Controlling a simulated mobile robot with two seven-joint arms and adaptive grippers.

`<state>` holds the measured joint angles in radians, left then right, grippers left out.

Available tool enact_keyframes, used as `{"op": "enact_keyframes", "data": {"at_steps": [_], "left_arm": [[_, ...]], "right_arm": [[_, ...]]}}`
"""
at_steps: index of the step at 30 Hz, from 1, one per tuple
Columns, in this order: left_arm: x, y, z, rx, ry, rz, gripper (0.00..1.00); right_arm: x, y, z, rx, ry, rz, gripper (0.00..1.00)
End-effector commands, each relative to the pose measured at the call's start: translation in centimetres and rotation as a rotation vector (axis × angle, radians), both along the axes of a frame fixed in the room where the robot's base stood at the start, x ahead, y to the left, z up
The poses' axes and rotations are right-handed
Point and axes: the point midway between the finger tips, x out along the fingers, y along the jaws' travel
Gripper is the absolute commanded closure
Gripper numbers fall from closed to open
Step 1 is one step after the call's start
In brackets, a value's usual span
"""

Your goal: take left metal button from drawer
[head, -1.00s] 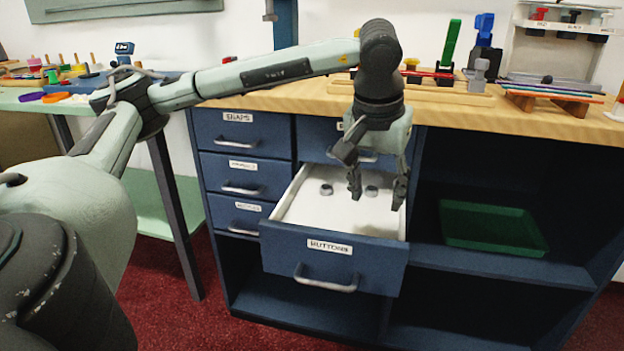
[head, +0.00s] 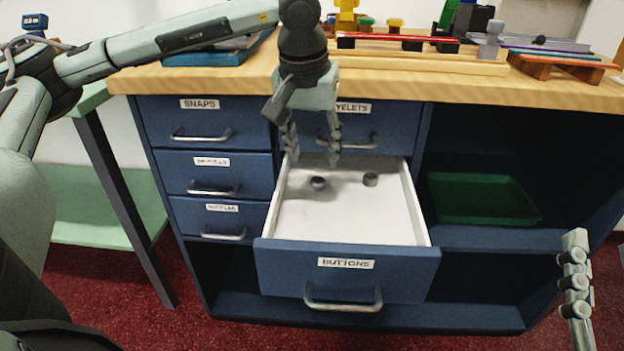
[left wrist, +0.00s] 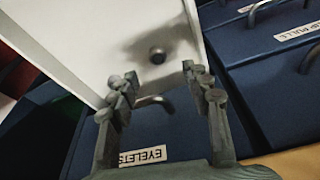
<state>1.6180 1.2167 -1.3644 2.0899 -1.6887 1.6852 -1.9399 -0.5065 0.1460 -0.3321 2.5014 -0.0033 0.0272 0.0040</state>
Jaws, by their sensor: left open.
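The drawer labelled BUTTONS (head: 346,264) is pulled open, with a white inside. Two small grey metal buttons lie on its floor, apart: the left button (head: 318,183) and the right button (head: 370,179). My left gripper (head: 313,157) is open and empty, pointing down above the back of the drawer, just behind the left button in the head view. In the left wrist view, one button (left wrist: 157,55) shows beyond the gap between the open fingers (left wrist: 158,82); it looks like the left one. Part of my right gripper (head: 575,283) shows at the right edge; its opening is unclear.
Closed drawers with handles, one labelled SNAPS (head: 200,104), stand left of the open drawer. The closed EYELETS drawer (head: 372,138) is right behind my left gripper. A green tray (head: 480,199) sits in the open shelf at right. The wooden counter (head: 420,84) above holds several items.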

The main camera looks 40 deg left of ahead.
Motion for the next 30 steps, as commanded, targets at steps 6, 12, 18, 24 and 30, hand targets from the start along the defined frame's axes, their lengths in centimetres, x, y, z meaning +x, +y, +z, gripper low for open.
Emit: {"op": "enact_keyframes", "data": {"at_steps": [6, 12, 18, 24, 30], "left_arm": [[0.7, 0.2, -2.6, 0.001, 0.003, 0.001, 0.52], [1.5, 0.3, -5.5, 0.001, 0.003, 0.001, 0.52], [1.8, 0.4, -6.6, 0.0, 0.002, 0.001, 0.52], [1.8, 0.4, -6.5, 0.0, 0.002, 0.001, 0.56], [1.8, 0.4, -6.5, 0.0, 0.002, 0.001, 0.8]], "right_arm": [[-0.2, -0.3, 0.6, 0.018, -0.052, -0.005, 0.6], [-0.6, -0.6, 1.4, 0.038, -0.117, -0.01, 0.6], [-0.8, -0.8, 1.9, 0.048, -0.144, -0.013, 0.6], [-0.8, -0.8, 1.9, 0.048, -0.144, -0.013, 0.6], [-0.8, -0.8, 1.9, 0.048, -0.143, -0.013, 0.6]]}}
